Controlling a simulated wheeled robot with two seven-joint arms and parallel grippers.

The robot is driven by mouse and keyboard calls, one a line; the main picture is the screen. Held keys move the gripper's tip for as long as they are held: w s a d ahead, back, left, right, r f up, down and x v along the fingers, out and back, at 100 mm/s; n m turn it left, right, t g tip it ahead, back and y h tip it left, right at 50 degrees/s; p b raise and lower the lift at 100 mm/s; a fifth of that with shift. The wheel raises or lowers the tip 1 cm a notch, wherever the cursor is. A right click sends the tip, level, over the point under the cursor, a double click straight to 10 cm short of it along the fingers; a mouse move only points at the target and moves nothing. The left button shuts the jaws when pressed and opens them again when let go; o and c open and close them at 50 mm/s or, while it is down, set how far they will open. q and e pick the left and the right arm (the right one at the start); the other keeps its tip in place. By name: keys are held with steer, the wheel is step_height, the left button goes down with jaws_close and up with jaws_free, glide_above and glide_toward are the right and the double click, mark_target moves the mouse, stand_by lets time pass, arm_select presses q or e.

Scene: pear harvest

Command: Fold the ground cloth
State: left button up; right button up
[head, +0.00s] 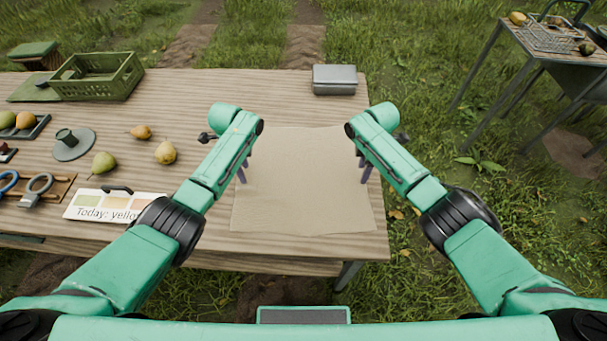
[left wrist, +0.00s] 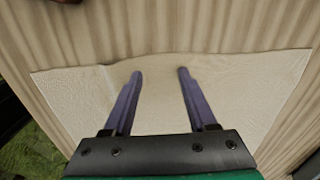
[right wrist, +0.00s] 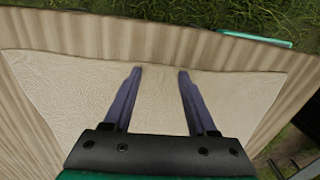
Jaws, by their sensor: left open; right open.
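The ground cloth (head: 305,190) is a beige sheet lying flat and unfolded on the right part of the wooden table. My left gripper (head: 243,170) is at the cloth's left edge, with its fingers pointing down. In the left wrist view its two fingers (left wrist: 160,73) are apart over the cloth (left wrist: 75,95), with nothing between them but cloth below. My right gripper (head: 364,170) is at the cloth's right edge. In the right wrist view its fingers (right wrist: 160,72) are also apart over the cloth (right wrist: 75,95). I cannot tell whether the fingertips touch the cloth.
A grey metal box (head: 334,79) stands behind the cloth. Pears (head: 165,152), a sign (head: 112,206), a green stand (head: 74,144) and a green crate (head: 97,76) occupy the table's left. The table's right edge is close beside the cloth. A side table (head: 525,50) stands at the far right.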

arm_select(q)
steer(key=shift+c, duration=1.1)
arm_select(e)
steer(key=shift+c, duration=1)
arm_select(q)
jaws_close()
arm_select(e)
steer(key=shift+f, duration=0.1)
jaws_close()
